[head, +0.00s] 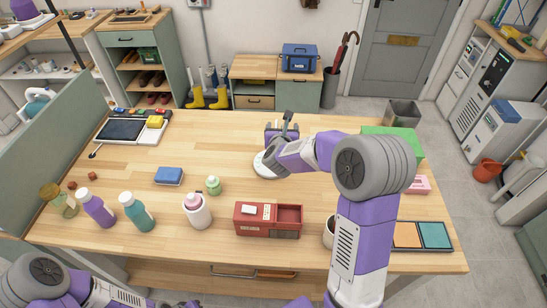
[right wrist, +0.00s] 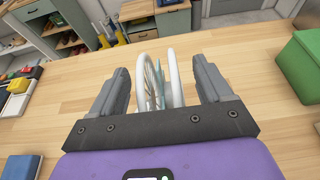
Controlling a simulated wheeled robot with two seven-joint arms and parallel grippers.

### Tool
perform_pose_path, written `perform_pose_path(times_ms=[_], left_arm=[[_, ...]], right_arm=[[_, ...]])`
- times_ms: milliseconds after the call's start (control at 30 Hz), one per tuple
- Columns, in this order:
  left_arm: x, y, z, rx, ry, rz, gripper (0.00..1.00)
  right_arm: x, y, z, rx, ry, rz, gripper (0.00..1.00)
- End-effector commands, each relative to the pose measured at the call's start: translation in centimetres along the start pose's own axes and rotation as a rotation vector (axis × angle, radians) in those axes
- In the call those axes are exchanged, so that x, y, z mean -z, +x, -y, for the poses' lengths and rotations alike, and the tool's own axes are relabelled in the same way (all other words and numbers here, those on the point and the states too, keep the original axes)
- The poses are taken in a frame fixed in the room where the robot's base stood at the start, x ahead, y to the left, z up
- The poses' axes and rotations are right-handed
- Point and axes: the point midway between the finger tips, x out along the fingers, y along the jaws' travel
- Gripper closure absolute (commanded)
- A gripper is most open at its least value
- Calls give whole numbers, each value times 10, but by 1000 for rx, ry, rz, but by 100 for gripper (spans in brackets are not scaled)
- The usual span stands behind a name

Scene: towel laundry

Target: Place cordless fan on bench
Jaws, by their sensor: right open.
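The cordless fan is mostly hidden by my right gripper and arm in the head view, where a round white part (head: 261,168) that looks like its base shows on the bench (head: 225,135). In the right wrist view, its white ring-shaped cage (right wrist: 149,82) stands nearly edge-on between the two grey fingers. My right gripper (head: 277,140) is open around the fan, with visible gaps between fingers and cage in the wrist view (right wrist: 162,85). Part of my left arm shows at the bottom left of the head view, but its gripper is out of frame.
A green box (head: 393,139) is to the right. Several bottles are at the front left. The bench's back middle has free room.

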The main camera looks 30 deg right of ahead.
Motion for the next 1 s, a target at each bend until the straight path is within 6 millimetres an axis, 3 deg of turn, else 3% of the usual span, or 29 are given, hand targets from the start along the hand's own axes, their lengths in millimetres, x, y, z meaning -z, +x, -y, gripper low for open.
perform_pose_path(times_ms=[200, 700, 1000], left_arm=[[0, 0, 0, 0, 0, 0, 100], [0, 0, 0, 0, 0, 0, 100], [0, 0, 0, 0, 0, 0, 100]], right_arm=[[0, 1, 0, 0, 0, 1, 21], [0, 1, 0, 0, 0, 1, 98], [-5, 0, 0, 0, 3, 13, 100]])
